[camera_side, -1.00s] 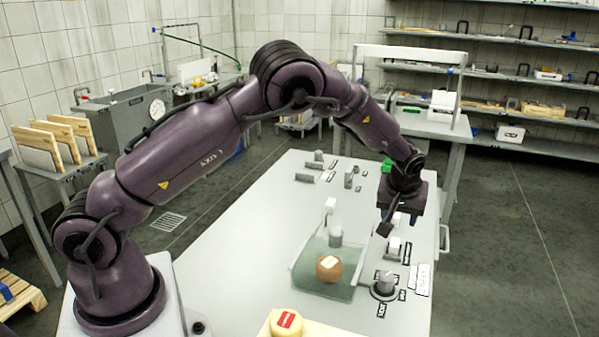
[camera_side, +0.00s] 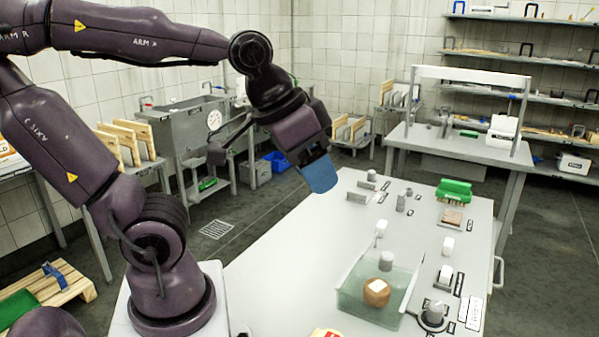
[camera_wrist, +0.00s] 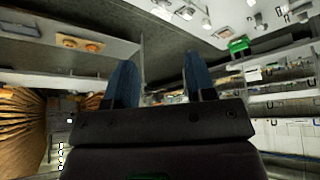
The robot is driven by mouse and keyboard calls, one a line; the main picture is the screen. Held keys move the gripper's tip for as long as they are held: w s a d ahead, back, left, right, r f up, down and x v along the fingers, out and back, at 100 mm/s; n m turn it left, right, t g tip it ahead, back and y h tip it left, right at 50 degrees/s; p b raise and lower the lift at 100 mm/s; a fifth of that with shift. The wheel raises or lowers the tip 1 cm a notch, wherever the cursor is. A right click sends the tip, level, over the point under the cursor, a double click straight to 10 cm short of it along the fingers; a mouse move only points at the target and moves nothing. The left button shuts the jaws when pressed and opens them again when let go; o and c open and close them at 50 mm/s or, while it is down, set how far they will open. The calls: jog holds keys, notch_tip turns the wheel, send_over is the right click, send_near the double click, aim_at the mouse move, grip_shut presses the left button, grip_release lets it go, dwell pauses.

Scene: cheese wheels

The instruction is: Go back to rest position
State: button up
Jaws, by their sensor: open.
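My gripper (camera_side: 316,168) is raised in the air, left of and above the grey work table (camera_side: 290,265) in the side view. Its blue fingers hang down at a tilt, and nothing is below them at close range. In the wrist view the two blue fingers of my gripper (camera_wrist: 157,85) stand apart with nothing between them, so it is open and empty. A brown cheese wheel (camera_side: 376,297) with a pale label sits in the clear greenish tray (camera_side: 352,305) on the table, well away from my gripper.
A green block (camera_side: 454,189) and several small grey and white pieces stand on the table. A grey sink unit (camera_side: 180,130) is behind my arm. A second table (camera_side: 450,146) with a white frame and wall shelves are at the back right. The air around my gripper is free.

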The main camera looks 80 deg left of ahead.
jog(key=shift+s+d+f+m, duration=0.1)
jog(key=shift+s+f+m, duration=0.05)
jog(key=shift+s, duration=0.35)
jog(key=shift+s+f+m, duration=0.15)
jog(key=shift+s, duration=0.35)
dwell(0.5)
